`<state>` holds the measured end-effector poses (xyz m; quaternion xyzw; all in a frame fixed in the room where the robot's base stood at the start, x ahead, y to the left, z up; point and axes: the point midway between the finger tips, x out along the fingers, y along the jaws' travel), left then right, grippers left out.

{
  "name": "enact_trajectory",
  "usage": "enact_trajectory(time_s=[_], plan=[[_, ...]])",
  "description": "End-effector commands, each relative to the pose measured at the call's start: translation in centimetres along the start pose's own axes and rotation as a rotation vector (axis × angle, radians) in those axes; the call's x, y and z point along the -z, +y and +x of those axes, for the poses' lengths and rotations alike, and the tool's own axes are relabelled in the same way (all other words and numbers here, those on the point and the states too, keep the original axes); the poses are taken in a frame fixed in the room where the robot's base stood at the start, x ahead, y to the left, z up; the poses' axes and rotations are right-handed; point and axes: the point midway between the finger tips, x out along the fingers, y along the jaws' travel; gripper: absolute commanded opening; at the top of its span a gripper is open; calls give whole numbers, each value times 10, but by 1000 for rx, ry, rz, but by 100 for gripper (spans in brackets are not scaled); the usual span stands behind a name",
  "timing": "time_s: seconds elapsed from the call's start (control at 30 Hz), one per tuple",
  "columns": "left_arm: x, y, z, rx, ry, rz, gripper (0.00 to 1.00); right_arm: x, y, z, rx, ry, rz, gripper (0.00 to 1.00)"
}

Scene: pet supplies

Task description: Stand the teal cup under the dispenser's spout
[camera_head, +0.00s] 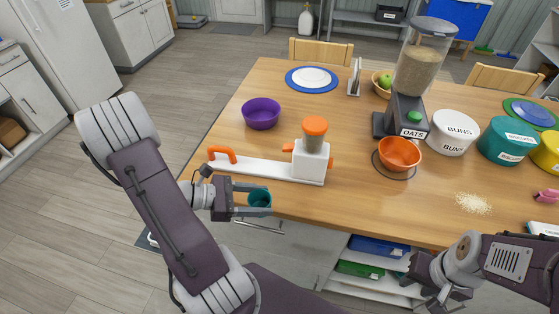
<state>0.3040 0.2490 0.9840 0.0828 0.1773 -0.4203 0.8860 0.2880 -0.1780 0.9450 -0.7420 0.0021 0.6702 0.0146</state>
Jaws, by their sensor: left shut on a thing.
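The teal cup (260,198) is between the fingers of my left gripper (256,202), which is shut on it near the table's front edge. Its opening faces up, and the fingers hide part of its sides. The dispenser (421,68), with a clear hopper of grain and a dark base labelled OATS, stands at the right back of the cup. It has a green knob; its spout is not clearly visible.
A white press with an orange top (314,145) and a long orange-handled arm lies just behind the cup. A purple bowl (261,113) is at the left. A BUNS tub (452,133) and a teal canister (507,141) stand right of the dispenser. Spilled grains (473,203) lie at the front right.

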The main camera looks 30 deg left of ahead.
Motion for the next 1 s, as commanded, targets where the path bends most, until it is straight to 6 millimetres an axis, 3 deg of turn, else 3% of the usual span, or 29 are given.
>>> enact_trajectory(time_s=[0.3,0.4,0.67,0.87,1.0], plan=[[-18,87,40,5,-1,5,16,1,0,-12,0,0,0,36],[-22,107,48,3,-1,3,16,1,0,-14,0,0,0,36],[-24,123,55,1,-1,2,16,2,0,-15,0,0,0,36],[-30,158,72,2,-1,4,16,2,0,-20,0,0,0,36],[-16,155,76,2,-2,-1,16,2,0,-20,0,0,0,36]])
